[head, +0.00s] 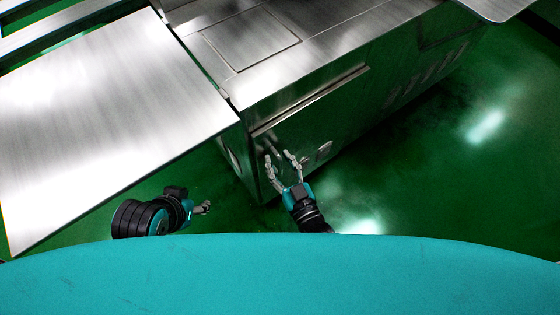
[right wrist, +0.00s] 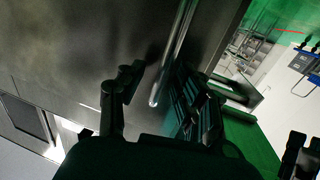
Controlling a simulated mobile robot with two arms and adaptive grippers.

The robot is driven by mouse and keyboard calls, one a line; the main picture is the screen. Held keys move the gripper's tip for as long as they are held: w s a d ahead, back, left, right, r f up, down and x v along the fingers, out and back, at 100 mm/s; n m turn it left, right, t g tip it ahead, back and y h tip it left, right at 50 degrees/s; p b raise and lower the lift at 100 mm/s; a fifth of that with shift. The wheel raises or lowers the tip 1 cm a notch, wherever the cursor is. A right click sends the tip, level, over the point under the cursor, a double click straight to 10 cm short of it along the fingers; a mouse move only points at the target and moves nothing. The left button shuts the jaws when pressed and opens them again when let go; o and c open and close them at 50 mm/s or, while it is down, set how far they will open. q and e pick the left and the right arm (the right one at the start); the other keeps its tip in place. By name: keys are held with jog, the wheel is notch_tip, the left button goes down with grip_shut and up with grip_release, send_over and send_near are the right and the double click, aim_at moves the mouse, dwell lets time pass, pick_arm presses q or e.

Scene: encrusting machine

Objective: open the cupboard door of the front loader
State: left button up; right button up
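The front loader is a brushed-steel cabinet (head: 300,60) with a cupboard door (head: 335,115) on its front face. In the right wrist view the door (right wrist: 90,45) fills the left and middle, with a long shiny bar handle (right wrist: 175,50) on it. My right gripper (head: 279,156) is open in front of the door. In the right wrist view the end of the handle appears between its spread fingers (right wrist: 160,85); I cannot tell whether they touch it. The door looks shut. My left gripper (head: 203,208) is low, left of the cabinet, apart from it; its opening is unclear.
A large steel sheet or table top (head: 100,110) extends to the left of the cabinet, above my left arm. The green floor (head: 450,170) is free to the right of the cabinet. Vent slots (head: 425,75) mark the cabinet's farther front.

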grip_shut()
dwell(0.6)
